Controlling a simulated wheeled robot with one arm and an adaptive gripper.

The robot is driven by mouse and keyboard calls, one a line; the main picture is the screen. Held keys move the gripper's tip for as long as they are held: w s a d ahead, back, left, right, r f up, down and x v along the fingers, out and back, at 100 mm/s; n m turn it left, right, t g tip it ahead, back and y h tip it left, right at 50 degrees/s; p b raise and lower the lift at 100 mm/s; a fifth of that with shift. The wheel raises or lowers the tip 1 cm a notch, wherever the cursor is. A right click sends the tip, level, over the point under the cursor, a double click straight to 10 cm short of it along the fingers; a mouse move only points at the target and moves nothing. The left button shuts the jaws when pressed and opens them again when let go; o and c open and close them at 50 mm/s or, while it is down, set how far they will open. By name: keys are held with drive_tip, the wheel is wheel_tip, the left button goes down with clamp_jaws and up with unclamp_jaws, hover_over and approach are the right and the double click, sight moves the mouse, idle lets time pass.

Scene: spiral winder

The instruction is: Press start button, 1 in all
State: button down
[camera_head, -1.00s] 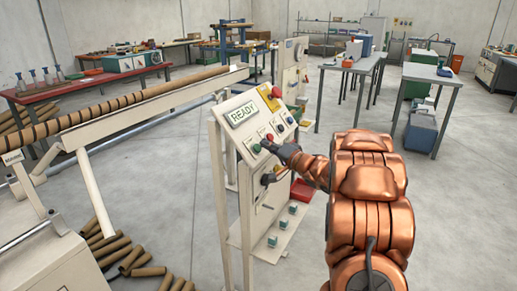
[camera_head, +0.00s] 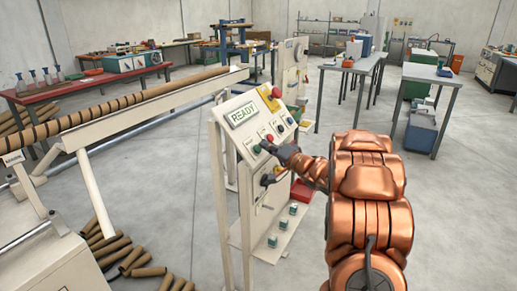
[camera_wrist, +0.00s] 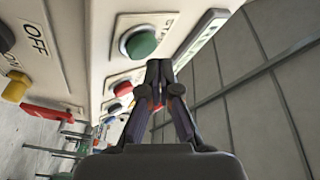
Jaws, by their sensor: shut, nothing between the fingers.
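The control panel (camera_head: 228,118) is a pale sloped console with a display reading READY (camera_head: 243,114). A green button (camera_head: 257,149) sits near its lower edge, beside a red button (camera_head: 270,138). My gripper (camera_head: 270,147) is shut and empty at the panel face. Its fingertips (camera_wrist: 158,66) lie just beside and below the green button in the wrist view. I cannot tell whether they touch it.
An OFF label (camera_wrist: 36,40), a yellow knob (camera_wrist: 15,88) and a red lever (camera_wrist: 48,112) are on a panel left in the wrist view. The winder's long rail (camera_head: 150,110) runs left of the console. Cardboard tubes (camera_head: 135,262) lie on the floor.

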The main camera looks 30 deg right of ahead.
drive_tip(key=shift+w+a+f+p, duration=0.35)
drive_tip(key=shift+w+f+p, duration=0.15)
drive_tip(key=shift+p, duration=0.1)
idle(1.1)
drive_tip(key=shift+r, duration=0.1)
drive_tip(key=shift+s+d+r+p, duration=0.35)
drive_tip(key=shift+s+r+p, duration=0.2)
drive_tip(key=shift+p, duration=0.45)
drive_tip(key=s+d+r+p, duration=0.1)
drive_tip(key=p, duration=0.1)
drive_tip(key=s+d+r+p, duration=0.1)
drive_tip(key=s+r+p, duration=0.1)
drive_tip(key=shift+s+p, duration=0.2)
drive_tip(key=shift+p, duration=0.1)
drive_tip(key=shift+w, duration=0.1)
idle(0.6)
